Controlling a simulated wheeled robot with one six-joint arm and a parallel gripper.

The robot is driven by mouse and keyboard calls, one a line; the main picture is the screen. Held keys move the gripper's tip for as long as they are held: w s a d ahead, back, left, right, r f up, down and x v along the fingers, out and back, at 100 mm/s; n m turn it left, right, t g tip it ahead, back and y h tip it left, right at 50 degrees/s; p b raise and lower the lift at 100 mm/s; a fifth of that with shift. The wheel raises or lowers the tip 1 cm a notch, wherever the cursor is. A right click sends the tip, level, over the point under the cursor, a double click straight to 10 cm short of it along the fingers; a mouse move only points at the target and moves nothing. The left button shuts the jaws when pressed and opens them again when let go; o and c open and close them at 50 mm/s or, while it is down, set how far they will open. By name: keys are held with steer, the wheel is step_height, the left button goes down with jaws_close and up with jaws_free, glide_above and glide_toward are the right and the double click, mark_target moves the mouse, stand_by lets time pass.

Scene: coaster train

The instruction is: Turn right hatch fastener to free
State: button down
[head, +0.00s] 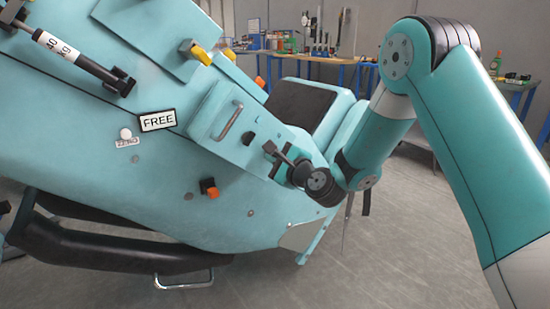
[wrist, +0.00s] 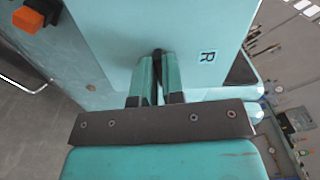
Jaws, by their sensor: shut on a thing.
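The hatch (head: 215,108) is a teal panel with a grey bar handle (head: 229,122) on the side of the coaster car. My gripper (head: 276,157) is at the lower right of this panel, against the car body. In the wrist view, the two teal fingers (wrist: 155,82) are closed around a small dark piece, the right hatch fastener (wrist: 159,55). An "R" label (wrist: 208,56) is on the teal surface to its right. The fingers hide most of the fastener, so I cannot tell its turn angle.
A "FREE" sign (head: 158,121) and an orange knob (head: 209,188) are on the car body left of my gripper. A black seat pad (head: 300,106) lies behind it. A dark rail (head: 100,245) runs low at the left. Workbenches with tools stand at the back; grey floor is open at the lower right.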

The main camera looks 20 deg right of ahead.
steer(key=shift+f+n+b, duration=0.2)
steer(key=shift+n+b, duration=2.45)
steer(key=shift+n, duration=1.4)
steer(key=shift+f+n+b, duration=0.2)
steer(key=shift+n+b, duration=2.4)
steer(key=shift+n, duration=1.45)
steer(key=c, duration=1.2)
jaws_free()
